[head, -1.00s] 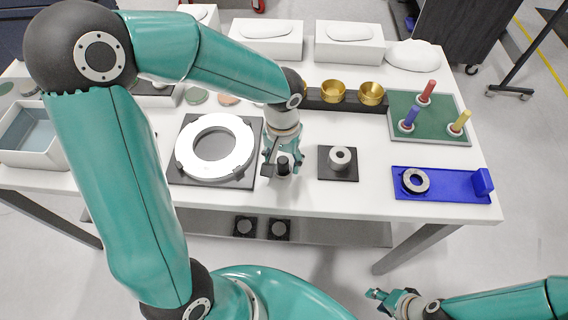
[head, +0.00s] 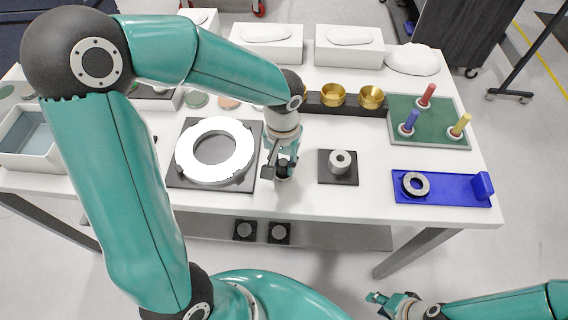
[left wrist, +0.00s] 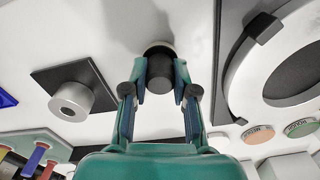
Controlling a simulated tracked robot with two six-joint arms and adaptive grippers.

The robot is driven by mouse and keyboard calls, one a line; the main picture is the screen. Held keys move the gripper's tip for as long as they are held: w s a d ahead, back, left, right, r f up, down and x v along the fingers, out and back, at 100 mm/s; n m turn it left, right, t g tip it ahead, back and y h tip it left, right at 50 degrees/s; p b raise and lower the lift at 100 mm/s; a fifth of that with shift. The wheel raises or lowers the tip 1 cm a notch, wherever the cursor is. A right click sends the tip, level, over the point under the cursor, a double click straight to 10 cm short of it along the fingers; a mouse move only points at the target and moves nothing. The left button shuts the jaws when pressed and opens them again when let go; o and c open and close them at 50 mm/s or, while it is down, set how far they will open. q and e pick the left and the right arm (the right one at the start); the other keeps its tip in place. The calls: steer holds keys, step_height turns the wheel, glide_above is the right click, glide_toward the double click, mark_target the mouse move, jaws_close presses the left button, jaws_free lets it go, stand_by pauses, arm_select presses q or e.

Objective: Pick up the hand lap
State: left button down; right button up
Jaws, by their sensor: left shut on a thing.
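The hand lap (left wrist: 160,66) shows in the left wrist view as a dark cylindrical handle with a pale round base behind it. My left gripper (head: 282,168) is over the white table between the ring fixture and the small dark block. Its two fingers (left wrist: 160,88) are shut on the dark handle, one on each side. In the head view the gripper hides most of the hand lap. I cannot tell whether its base touches the table. My right gripper (head: 385,302) is low at the bottom right, away from the table; its finger opening is too small to judge.
A white ring on a dark plate (head: 184,178) lies just left of the gripper. A dark square block with a grey cylinder (head: 340,160) stands to the right. Beyond are a blue fixture (head: 450,188), a green peg tray (head: 440,135) and brass cups (head: 333,94).

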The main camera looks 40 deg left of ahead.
mark_target(283, 162)
arm_select(q)
step_height(283, 162, up, 20)
steer(key=shift+f, duration=0.15)
stand_by(0.3)
